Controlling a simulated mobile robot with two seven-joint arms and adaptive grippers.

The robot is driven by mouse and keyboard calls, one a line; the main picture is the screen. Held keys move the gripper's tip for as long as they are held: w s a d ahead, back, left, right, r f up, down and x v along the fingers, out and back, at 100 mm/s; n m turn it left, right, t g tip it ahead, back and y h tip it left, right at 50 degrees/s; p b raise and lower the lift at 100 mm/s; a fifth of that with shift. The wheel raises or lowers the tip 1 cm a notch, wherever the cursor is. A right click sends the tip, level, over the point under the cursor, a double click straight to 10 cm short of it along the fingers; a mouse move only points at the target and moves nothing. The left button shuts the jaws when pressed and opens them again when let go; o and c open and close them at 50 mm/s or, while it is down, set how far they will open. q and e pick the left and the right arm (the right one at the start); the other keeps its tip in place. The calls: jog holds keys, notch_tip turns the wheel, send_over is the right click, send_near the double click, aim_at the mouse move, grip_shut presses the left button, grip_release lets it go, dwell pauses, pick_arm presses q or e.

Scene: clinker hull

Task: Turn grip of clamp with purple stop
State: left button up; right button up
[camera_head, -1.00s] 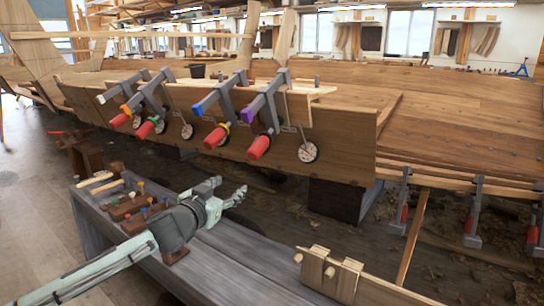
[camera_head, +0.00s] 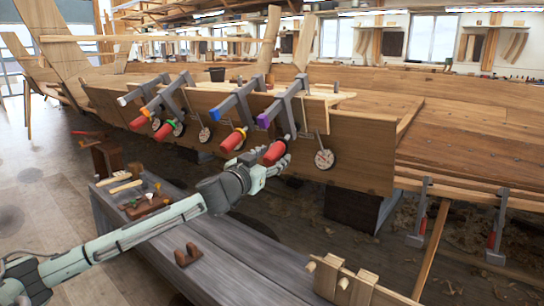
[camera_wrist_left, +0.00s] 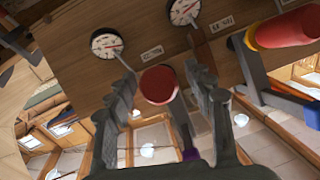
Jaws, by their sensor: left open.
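The clamp with the purple stop (camera_head: 263,120) is the rightmost of the row of clamps on the hull plank. Its red grip (camera_head: 275,151) hangs low and tilted toward me. My left gripper (camera_head: 279,161) is at this grip, open. In the left wrist view the grip's round red end (camera_wrist_left: 158,85) lies between the two spread fingers, with a gap visible on both sides. A bit of the purple stop (camera_wrist_left: 190,154) shows below, beside the right finger. My right gripper is not in view.
The clamp with the blue stop (camera_head: 200,107) and its red grip (camera_head: 232,140) stand just left. Clamps with orange and white stops are farther left. A round dial (camera_head: 324,159) hangs right of the purple-stop clamp. A grey bench (camera_head: 225,255) with wooden blocks lies below the arm.

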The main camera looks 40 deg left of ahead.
pick_arm(q)
jog(key=shift+w, duration=0.1)
jog(key=shift+c, duration=0.4)
jog(key=shift+c, duration=1.2)
jog(key=c, duration=0.8)
jog(key=shift+c, duration=0.2)
